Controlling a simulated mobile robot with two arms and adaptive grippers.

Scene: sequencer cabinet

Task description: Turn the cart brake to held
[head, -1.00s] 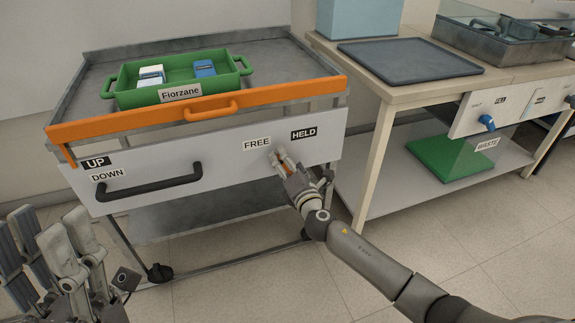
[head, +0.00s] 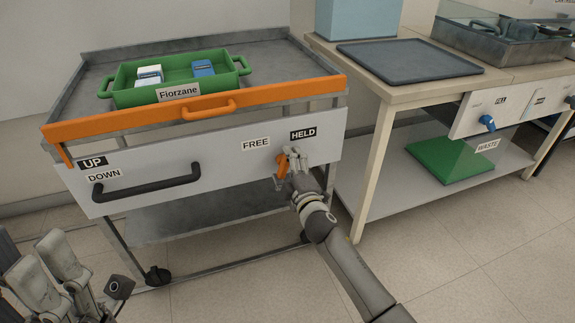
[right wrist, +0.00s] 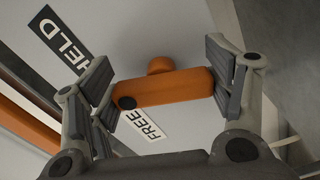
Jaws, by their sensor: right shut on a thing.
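The cart brake is an orange handle (head: 282,166) on the cart's white front panel, below and between the FREE label (head: 256,143) and the HELD label (head: 303,134). My right gripper (head: 290,163) is shut on the handle and hides part of it. In the right wrist view, the orange bar (right wrist: 165,87) lies crosswise between the finger pads of the right gripper (right wrist: 165,92). The HELD label (right wrist: 60,38) and FREE label (right wrist: 147,124) also show there. My left gripper (head: 45,275) is open and empty at the lower left, partly cut off.
A black bar handle (head: 147,184) sits left on the panel, by UP and DOWN labels. A green tray (head: 135,97) stands on the cart behind an orange rail (head: 150,118). A bench (head: 383,125) stands close at the right. The floor in front is clear.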

